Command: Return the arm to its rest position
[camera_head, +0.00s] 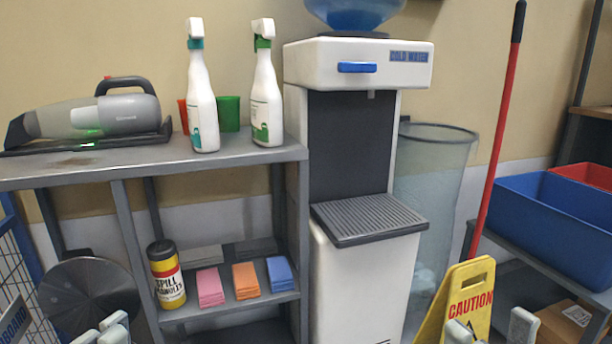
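My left gripper (101,331) shows only as pale grey fingertips at the bottom left edge, in front of the lower part of the grey shelf rack (228,152). Its tips are close together, nothing is seen held between them, and the rest is cut off. My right gripper (491,331) shows at the bottom right edge as two pale fingertips set well apart. A clear gap lies between them, in front of the yellow caution sign (482,272). The arms themselves are out of the picture.
Two spray bottles (201,95) and a handheld vacuum (100,112) stand on the rack's top. A spill granules can (166,272) and pink, orange and blue cloth stacks (246,280) sit below. The water cooler (355,190) stands mid-view; a blue bin (560,220) is right.

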